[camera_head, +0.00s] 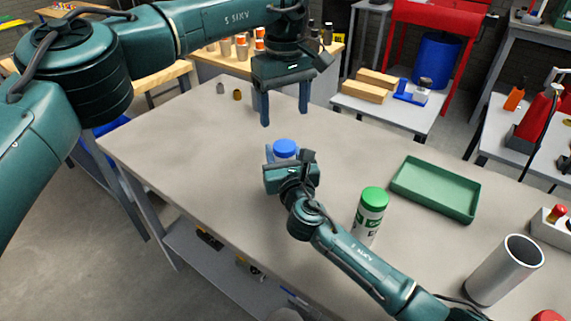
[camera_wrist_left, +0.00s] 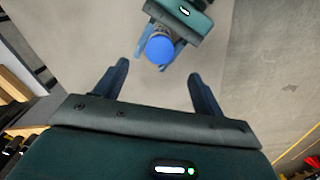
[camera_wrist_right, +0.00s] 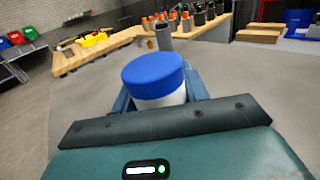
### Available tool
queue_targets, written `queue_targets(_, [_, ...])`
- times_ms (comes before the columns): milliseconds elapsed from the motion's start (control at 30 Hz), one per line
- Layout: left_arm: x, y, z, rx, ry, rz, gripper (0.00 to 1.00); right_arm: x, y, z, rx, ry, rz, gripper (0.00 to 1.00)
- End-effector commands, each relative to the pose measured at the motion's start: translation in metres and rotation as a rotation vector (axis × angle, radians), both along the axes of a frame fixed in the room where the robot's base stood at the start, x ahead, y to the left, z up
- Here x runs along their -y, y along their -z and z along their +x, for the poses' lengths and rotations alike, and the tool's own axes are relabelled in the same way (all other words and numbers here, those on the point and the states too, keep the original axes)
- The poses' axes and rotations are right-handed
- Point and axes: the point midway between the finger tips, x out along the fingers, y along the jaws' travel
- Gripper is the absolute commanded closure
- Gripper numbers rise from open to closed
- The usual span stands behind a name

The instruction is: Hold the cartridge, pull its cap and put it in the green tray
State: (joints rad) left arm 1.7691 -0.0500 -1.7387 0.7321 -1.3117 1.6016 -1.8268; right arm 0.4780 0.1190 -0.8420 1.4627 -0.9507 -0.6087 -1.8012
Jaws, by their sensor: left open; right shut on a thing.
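A white cartridge with a blue cap (camera_head: 285,147) stands upright near the middle of the table (camera_head: 200,150). My right gripper (camera_head: 287,160) is shut around its body, below the cap. In the right wrist view the blue cap (camera_wrist_right: 153,74) sits on the white body (camera_wrist_right: 160,101). My left gripper (camera_head: 285,115) is open and empty above and behind the cartridge. In the left wrist view the cap (camera_wrist_left: 160,50) shows between and just beyond my left fingertips, apart from them. The green tray (camera_head: 437,188) lies empty at the right.
A second white cartridge with a green cap (camera_head: 372,205) stands between my right arm and the tray. A grey metal tube (camera_head: 503,272) stands at the right front. The table's left part is clear.

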Motion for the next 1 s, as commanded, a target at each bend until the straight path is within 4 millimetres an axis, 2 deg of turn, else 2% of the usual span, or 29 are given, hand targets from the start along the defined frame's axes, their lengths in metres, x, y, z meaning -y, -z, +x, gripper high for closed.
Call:
queue_targets(267, [0.004,-0.003,-0.022,0.089,0.13,0.079,0.3,0.0,0.001,0.0,-0.001,0.0,-0.001,0.97])
queue_targets(500, [0.009,-0.021,-0.044,0.261,0.266,0.133,0.3,0.0,0.001,0.0,-0.001,0.0,-0.001,0.97])
queue_targets(700, [0.011,-0.032,-0.053,0.351,0.314,0.144,0.3,0.0,0.001,0.0,-0.001,0.0,-0.001,0.97])
queue_targets(867, [0.011,-0.024,-0.051,0.362,0.321,0.144,0.3,0.0,0.001,0.0,-0.001,0.0,-0.001,0.97])
queue_targets(1000, [0.009,-0.003,-0.042,0.36,0.318,0.144,0.3,0.0,0.001,0.0,-0.001,0.0,-0.001,0.97])
